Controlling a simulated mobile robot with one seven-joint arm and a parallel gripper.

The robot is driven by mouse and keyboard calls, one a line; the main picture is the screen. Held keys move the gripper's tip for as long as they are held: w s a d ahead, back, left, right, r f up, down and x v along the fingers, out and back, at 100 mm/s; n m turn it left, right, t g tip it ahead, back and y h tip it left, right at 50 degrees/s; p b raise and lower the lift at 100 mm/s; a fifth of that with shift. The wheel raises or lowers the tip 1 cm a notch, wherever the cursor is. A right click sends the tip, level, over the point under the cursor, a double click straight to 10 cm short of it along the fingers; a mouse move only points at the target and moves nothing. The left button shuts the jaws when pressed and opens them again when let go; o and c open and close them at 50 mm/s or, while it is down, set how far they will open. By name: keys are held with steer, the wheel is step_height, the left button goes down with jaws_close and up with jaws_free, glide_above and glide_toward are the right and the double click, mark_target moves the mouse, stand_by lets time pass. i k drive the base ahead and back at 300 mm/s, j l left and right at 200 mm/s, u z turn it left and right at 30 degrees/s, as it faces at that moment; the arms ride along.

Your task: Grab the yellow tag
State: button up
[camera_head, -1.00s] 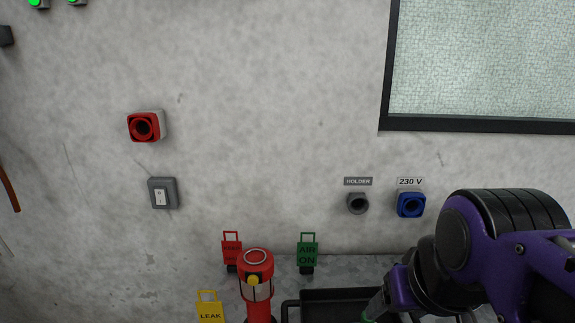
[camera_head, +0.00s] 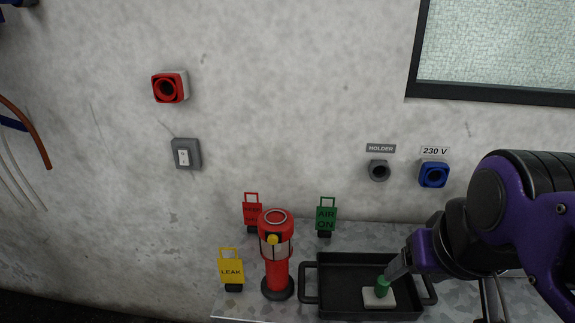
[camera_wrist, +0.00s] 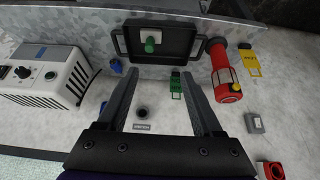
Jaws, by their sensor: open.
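The yellow tag (camera_head: 231,270), marked LEAK, stands upright in a small dark base at the left end of the metal bench, left of the red lantern. It also shows in the wrist view (camera_wrist: 250,62), on the right beyond the lantern. My gripper (camera_wrist: 160,72) is open and empty, its two fingers spread wide. In the head view my gripper (camera_head: 397,268) is by the right side of the black tray, well to the right of the yellow tag and apart from it. The fingertips are partly hard to make out there.
The red lantern (camera_head: 275,262) stands between my gripper and the yellow tag. The black tray (camera_head: 309,285) holds a white block with a green knob (camera_head: 382,285). The wall is behind.

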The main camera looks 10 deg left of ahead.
mark_target(231, 271)
steer(key=k+j, duration=0.2)
steer(key=j, duration=0.15)
steer(key=k+j, duration=0.2)
steer(key=j, duration=0.15)
steer(key=k+j+z, duration=0.1)
steer(key=j, duration=0.7)
steer(key=k+j, duration=0.1)
steer(key=j, duration=0.3)
steer(key=i+j+z, duration=0.1)
steer(key=j, duration=0.3)
steer(key=i+j+z, duration=0.1)
steer(key=j, duration=0.35)
steer(key=i, duration=0.05)
